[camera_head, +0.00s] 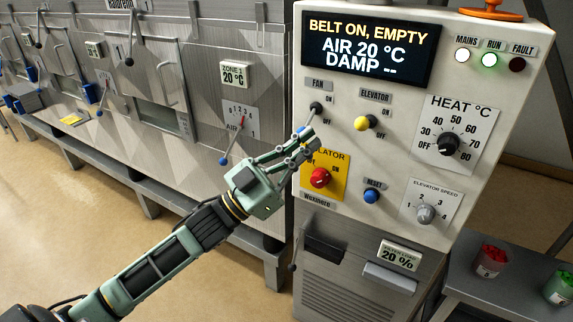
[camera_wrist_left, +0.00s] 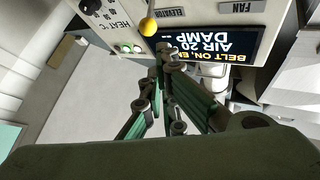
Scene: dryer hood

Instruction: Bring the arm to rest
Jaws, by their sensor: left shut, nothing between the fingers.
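My left gripper (camera_head: 304,138) reaches up from the lower left in the head view, in front of the control panel (camera_head: 480,50). Its fingers are closed with nothing between them. The fingertips are just below the black fan switch (camera_head: 316,107) and partly cover the yellow isolator plate (camera_head: 335,165). I cannot tell whether they touch the panel. In the left wrist view the closed fingers (camera_wrist_left: 162,52) point at the upside-down panel, near the yellow elevator knob (camera_wrist_left: 148,26). My right gripper is not in view.
The display (camera_head: 371,50) reads "BELT ON, EMPTY, AIR 20 °C, DAMP". The green run lamp (camera_head: 489,60) is lit. A red isolator knob (camera_head: 319,178) and blue reset button (camera_head: 372,195) sit below the gripper. A side table (camera_head: 470,275) holds red and green cups. Open floor lies at the lower left.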

